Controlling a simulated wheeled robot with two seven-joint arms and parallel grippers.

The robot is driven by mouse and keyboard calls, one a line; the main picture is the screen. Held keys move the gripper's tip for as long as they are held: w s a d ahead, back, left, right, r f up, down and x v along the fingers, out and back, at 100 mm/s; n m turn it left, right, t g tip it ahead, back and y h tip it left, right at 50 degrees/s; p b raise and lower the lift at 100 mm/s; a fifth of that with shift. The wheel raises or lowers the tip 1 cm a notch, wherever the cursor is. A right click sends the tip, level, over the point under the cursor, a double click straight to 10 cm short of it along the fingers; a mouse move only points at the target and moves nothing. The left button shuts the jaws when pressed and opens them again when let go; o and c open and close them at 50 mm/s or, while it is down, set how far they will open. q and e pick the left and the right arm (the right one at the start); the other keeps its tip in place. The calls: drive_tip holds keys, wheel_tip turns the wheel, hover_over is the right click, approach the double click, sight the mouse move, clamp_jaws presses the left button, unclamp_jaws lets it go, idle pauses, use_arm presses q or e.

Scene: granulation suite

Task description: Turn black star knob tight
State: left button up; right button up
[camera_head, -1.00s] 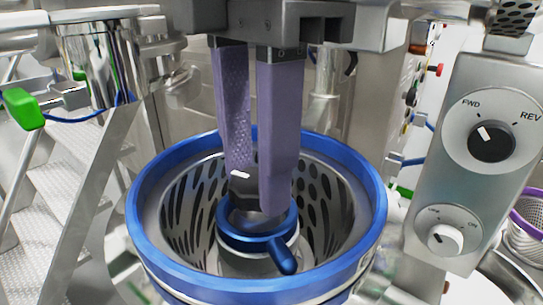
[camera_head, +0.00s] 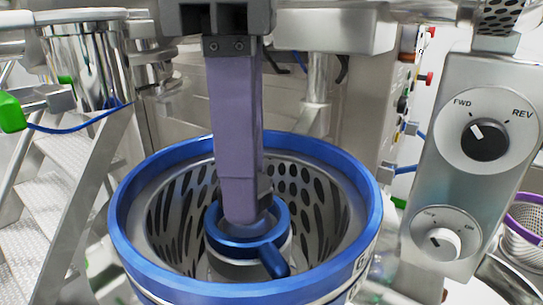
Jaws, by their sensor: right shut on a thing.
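My right gripper (camera_head: 246,208) reaches straight down into a perforated metal basket with a blue rim (camera_head: 150,275). Its purple fingers are nearly lined up, so the front one hides most of the other. The fingertips are shut over the centre of a blue ring with a short handle (camera_head: 272,262). A small dark edge of the black star knob (camera_head: 266,198) shows beside the front finger; the rest is hidden between the fingers. I cannot see how tightly the knob sits. My left gripper is not in view.
A grey control panel (camera_head: 436,190) with FWD/REV dial (camera_head: 485,139) and a lower white knob (camera_head: 444,240) stands at the right. A green-handled valve (camera_head: 12,112) and metal steps are at the left. The basket wall closely surrounds the fingers.

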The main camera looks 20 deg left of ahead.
idle(0.5)
drive_tip(key=o, duration=0.9)
drive_tip(key=shift+c, duration=0.2)
drive_tip(key=shift+o, duration=0.9)
drive_tip(key=shift+r, duration=0.1)
wheel_tip(320, 180, up, 10)
drive_tip(key=p, duration=0.3)
